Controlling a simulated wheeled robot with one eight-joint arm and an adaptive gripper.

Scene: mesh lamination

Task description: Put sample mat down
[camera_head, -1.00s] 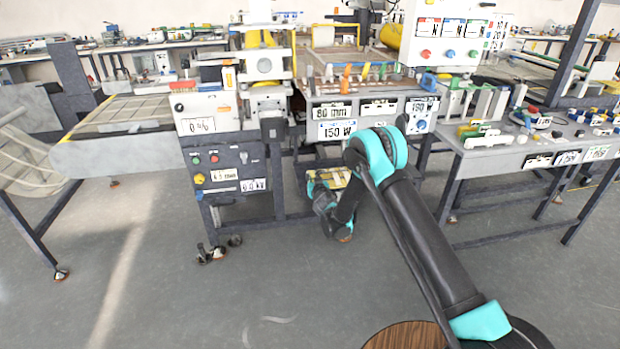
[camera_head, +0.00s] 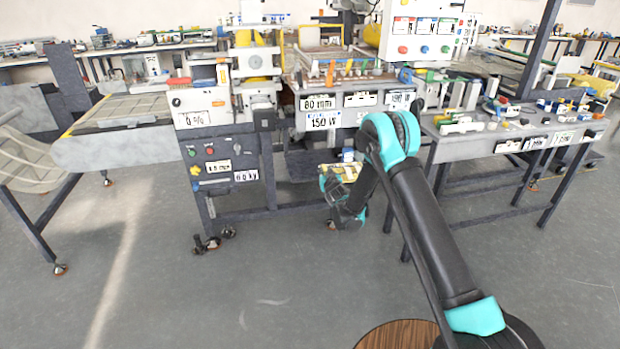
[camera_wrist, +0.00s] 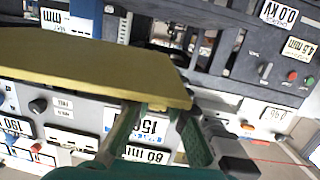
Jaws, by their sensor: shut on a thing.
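The sample mat is a flat yellow slab that fills the left and middle of the wrist view (camera_wrist: 85,70). My gripper (camera_wrist: 165,115) has its green fingers at the mat's near edge and is shut on it. In the head view the mat (camera_head: 345,171) shows small and yellowish, held low in front of the machine's dark underside. My gripper (camera_head: 338,182) there is partly hidden by my own wrist and forearm. The mat is in the air, below the height of the machine's front panel.
The laminating machine (camera_head: 323,104) with labelled panels stands ahead. A grey table (camera_head: 475,146) with parts on it stands at right, close to my arm. A conveyor (camera_head: 115,125) lies at left. The floor (camera_head: 290,270) in front is clear.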

